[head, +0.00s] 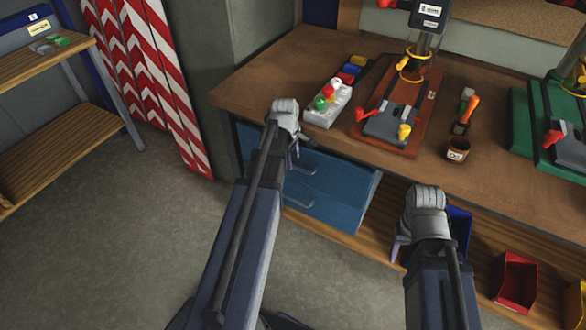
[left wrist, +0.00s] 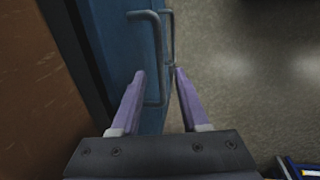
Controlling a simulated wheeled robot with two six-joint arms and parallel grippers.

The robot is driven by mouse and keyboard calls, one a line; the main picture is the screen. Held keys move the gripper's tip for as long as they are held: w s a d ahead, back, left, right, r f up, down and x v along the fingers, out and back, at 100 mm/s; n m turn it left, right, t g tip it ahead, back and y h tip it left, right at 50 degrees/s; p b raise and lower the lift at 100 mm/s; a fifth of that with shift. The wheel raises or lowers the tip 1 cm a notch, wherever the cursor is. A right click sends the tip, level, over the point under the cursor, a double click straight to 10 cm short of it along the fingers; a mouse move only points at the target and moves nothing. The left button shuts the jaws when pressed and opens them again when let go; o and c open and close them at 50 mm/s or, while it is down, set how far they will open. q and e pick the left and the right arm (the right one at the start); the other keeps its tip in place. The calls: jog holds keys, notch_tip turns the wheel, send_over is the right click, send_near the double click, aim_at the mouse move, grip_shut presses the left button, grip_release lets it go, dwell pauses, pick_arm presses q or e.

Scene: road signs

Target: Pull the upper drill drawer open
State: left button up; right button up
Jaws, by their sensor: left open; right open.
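The blue drill drawer unit (head: 335,200) sits under the workbench, with two grey handles on its front. The upper drawer's handle (head: 306,169) is close to my left gripper (head: 294,155). The lower handle (head: 298,203) is below it. In the left wrist view my left gripper (left wrist: 159,75) is open, and its purple fingers lie on either side of the upper handle (left wrist: 159,55). Whether they touch it I cannot tell. Both drawers look shut, though my arm hides part of the fronts. My right gripper (head: 400,252) is open, partly hidden by its wrist, right of the drawers.
The wooden workbench (head: 270,75) holds a drill press stand (head: 400,110), a white block with coloured knobs (head: 326,103) and a brown cup (head: 457,150). A red bin (head: 516,280) stands on the lower shelf. The floor (head: 110,240) before the drawers is clear.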

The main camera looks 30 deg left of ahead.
pick_arm(q)
jog(key=shift+w+f+b, duration=0.25)
jog(key=shift+f+b, duration=0.45)
jog(key=shift+f, duration=0.45)
grip_shut()
dwell(0.6)
